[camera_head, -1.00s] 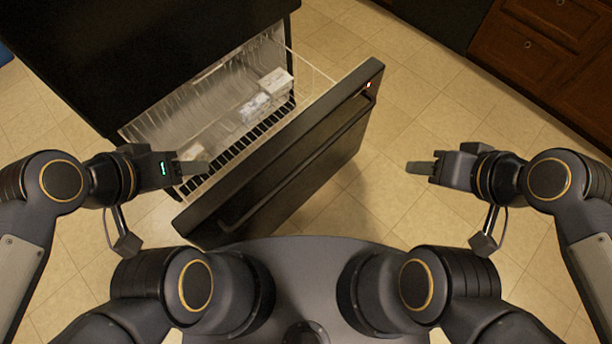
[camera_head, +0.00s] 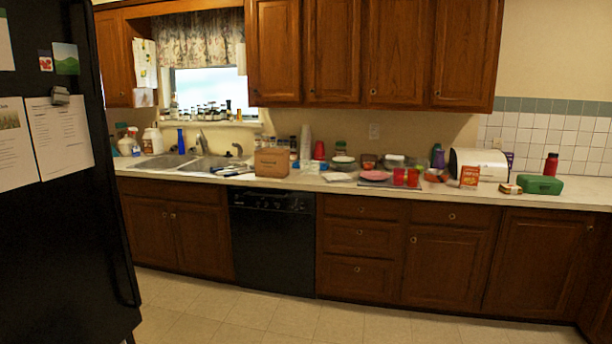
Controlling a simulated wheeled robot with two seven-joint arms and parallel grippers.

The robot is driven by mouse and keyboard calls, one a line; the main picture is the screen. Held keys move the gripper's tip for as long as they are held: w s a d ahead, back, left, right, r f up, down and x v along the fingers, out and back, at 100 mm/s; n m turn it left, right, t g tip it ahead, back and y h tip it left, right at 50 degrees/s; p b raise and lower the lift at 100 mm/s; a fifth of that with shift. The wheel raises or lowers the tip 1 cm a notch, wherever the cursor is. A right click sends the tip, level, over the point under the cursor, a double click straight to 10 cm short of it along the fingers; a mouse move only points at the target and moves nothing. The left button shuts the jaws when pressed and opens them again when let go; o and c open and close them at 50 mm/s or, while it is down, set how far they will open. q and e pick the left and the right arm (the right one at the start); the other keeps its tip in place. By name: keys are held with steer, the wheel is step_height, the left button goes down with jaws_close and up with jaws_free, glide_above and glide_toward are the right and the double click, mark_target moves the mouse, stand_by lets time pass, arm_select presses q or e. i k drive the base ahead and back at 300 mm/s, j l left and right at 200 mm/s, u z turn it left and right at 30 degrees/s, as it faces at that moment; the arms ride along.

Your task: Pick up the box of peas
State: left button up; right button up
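I cannot make out a box of peas in this view. A black refrigerator (camera_head: 62,230) fills the left side, and its lower part is cut off by the frame, so any drawer contents are hidden. A brown box (camera_head: 272,162) stands on the counter near the sink. A small orange-red box (camera_head: 469,177) stands farther right on the counter; its label is too small to read. Neither of my grippers is in view.
The counter (camera_head: 340,184) is crowded with cups, bowls, a red plate (camera_head: 374,175), a green case (camera_head: 540,185) and a white appliance (camera_head: 478,163). A sink (camera_head: 180,162) is at left. A black dishwasher (camera_head: 272,243) sits below. The tiled floor (camera_head: 235,315) is clear.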

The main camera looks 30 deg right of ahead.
mark_target(307, 167)
steer(key=z, duration=0.15)
steer(key=i+l+z, duration=0.1)
steer(key=l, duration=0.25)
steer(key=i+l+z, duration=0.15)
steer(key=l, duration=0.2)
steer(key=i+l+z, duration=0.1)
steer(key=l, duration=0.2)
steer(key=i+l+z, duration=0.1)
steer(key=l, duration=0.25)
steer(key=i+l+z, duration=0.25)
steer(key=i, duration=0.2)
steer(key=i+l+z, duration=0.25)
steer(key=i, duration=0.2)
steer(key=i+l+z, duration=0.1)
steer(key=i+z, duration=0.2)
steer(key=i, duration=0.15)
steer(key=i+u, duration=0.45)
steer(key=i, duration=0.15)
steer(key=i+l+u, duration=0.15)
steer(key=i+u, duration=0.25)
steer(key=i, duration=0.2)
steer(key=i+j+u, duration=0.1)
steer(key=i+u, duration=0.3)
steer(key=i, duration=0.15)
steer(key=i+u, duration=0.4)
steer(key=i+j+z, duration=0.2)
steer(key=i, duration=0.45)
steer(key=i+z, duration=0.2)
steer(key=i, duration=0.45)
